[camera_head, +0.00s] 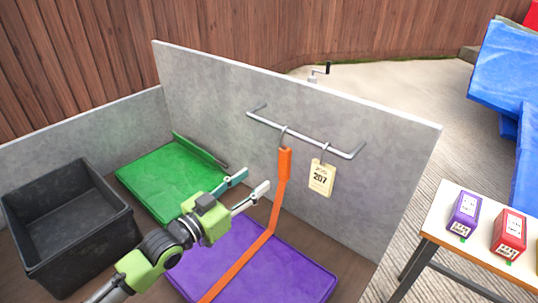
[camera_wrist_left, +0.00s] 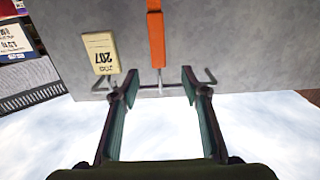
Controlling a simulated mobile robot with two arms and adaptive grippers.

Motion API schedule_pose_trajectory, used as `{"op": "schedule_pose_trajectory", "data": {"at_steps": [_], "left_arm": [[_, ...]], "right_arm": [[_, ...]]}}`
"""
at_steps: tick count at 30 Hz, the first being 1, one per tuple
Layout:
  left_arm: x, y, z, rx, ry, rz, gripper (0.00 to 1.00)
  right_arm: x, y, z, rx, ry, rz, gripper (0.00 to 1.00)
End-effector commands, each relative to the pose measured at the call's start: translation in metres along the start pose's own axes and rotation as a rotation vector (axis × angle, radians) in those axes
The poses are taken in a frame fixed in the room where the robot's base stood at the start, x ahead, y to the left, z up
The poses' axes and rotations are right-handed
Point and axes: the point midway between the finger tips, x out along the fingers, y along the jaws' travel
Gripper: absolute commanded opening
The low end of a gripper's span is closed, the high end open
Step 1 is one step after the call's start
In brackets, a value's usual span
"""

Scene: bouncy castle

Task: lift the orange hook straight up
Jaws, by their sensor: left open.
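The orange hook (camera_head: 279,190) hangs by a thin metal loop from a grey rail (camera_head: 310,136) on the grey panel. Its orange length runs down the panel and on across the purple mat toward the front. It also shows in the left wrist view (camera_wrist_left: 156,38), upside down there, with its metal end between the fingertips in the picture. My left gripper (camera_head: 254,182) is open and empty, in front of the panel and left of the orange hook in the head view. It shows open in the left wrist view too (camera_wrist_left: 160,76). My right gripper is not in view.
A tag marked 207 (camera_head: 321,178) hangs on the rail just right of the hook. A purple mat (camera_head: 305,272), a green tray (camera_head: 160,180) and a black bin (camera_head: 105,237) lie around my left arm. A table (camera_head: 440,218) with small boxes stands at right.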

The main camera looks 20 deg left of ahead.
Motion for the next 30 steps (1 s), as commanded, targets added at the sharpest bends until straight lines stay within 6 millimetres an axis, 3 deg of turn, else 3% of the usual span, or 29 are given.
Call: {"op": "schedule_pose_trajectory", "data": {"at_steps": [12, 23, 30], "left_arm": [[0.062, 0.000, 0.000, -0.002, 0.003, 0.000, 0.42], [0.090, 0.000, 0.000, -0.001, 0.001, -0.001, 0.42], [0.124, 0.000, 0.000, -0.002, 0.002, 0.000, 0.42]], "right_arm": [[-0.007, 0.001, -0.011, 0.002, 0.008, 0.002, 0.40], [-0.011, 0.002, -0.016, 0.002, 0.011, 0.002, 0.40], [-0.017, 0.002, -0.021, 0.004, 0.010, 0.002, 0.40]]}}
